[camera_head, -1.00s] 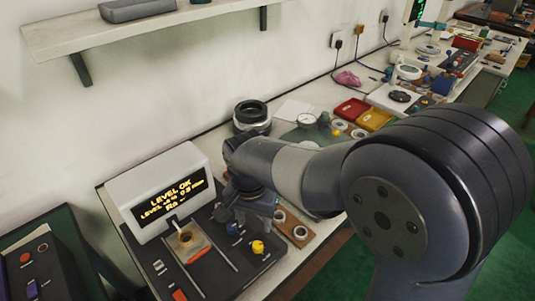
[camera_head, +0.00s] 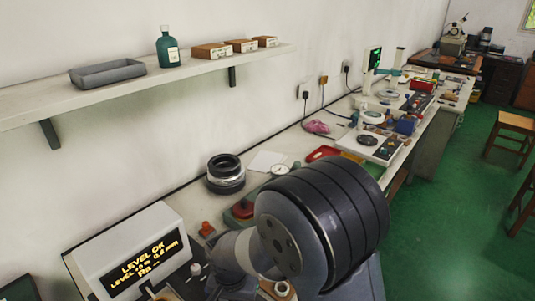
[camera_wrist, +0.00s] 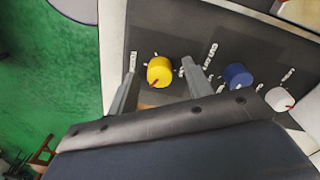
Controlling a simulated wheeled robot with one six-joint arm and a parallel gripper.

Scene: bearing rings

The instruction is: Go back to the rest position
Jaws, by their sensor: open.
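My gripper (camera_wrist: 158,68) shows in the wrist view with its two fingers apart and nothing held between them. A yellow knob (camera_wrist: 160,72) on a dark control panel (camera_wrist: 215,35) appears between the fingertips; I cannot tell how far below them it is. A blue knob (camera_wrist: 237,76) and a white knob (camera_wrist: 280,99) are to the right. In the head view my arm is bent in front of the bench and hides the gripper and most of the panel. The measuring instrument (camera_head: 140,262) at lower left has a lit "LEVEL OK" display.
A stack of dark and pale rings (camera_head: 225,175) stands on the bench by the wall. A red tray (camera_head: 323,153) and a scale (camera_head: 372,145) lie farther back. A wall shelf (camera_head: 190,72) holds a grey tray, a bottle and boxes. Green floor (camera_head: 440,215) is open at right.

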